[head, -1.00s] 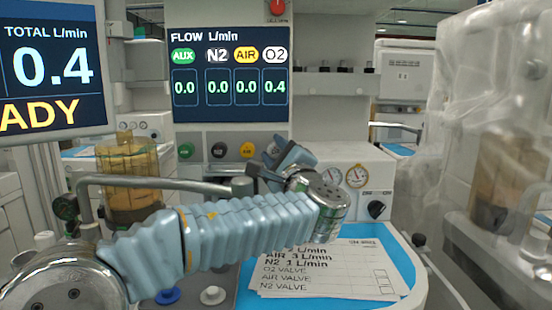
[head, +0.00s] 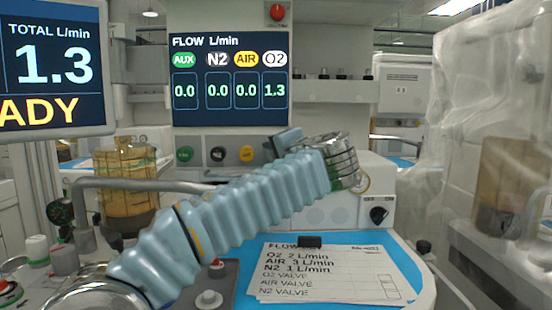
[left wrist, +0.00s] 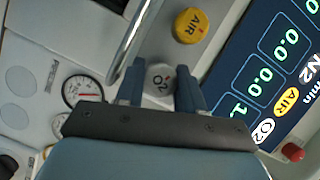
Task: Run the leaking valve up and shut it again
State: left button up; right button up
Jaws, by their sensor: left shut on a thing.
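The white O2 valve knob (left wrist: 160,80) sits between the two blue fingers of my left gripper (left wrist: 161,88) in the left wrist view, and the gripper is shut on it. In the head view my left gripper (head: 280,143) reaches the knob row, and the O2 knob is hidden behind it. The green AUX knob (head: 184,154), black N2 knob (head: 217,154) and yellow AIR knob (head: 247,153) show beside it. The flow display (head: 229,80) reads O2 1.3, with AUX, N2 and AIR at 0.0. The total screen (head: 52,65) reads 1.3. My right gripper is out of view.
A card (head: 335,272) listing flows and valves with check boxes lies on the blue worktop (head: 395,255). A metal rail (head: 140,183) runs near the knobs. A plastic-draped machine (head: 500,130) stands far right.

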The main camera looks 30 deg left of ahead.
pick_arm(q)
jog(key=n+h+b, duration=0.1)
jog(key=n+h, duration=0.2)
jog(key=n, duration=0.2)
jog(key=shift+f, duration=0.1)
dwell(0.3)
dwell(0.5)
jog(key=o, duration=0.8)
jog(key=v, duration=1.4)
jog(key=shift+a+p, duration=0.1)
jog(key=shift+p, duration=0.25)
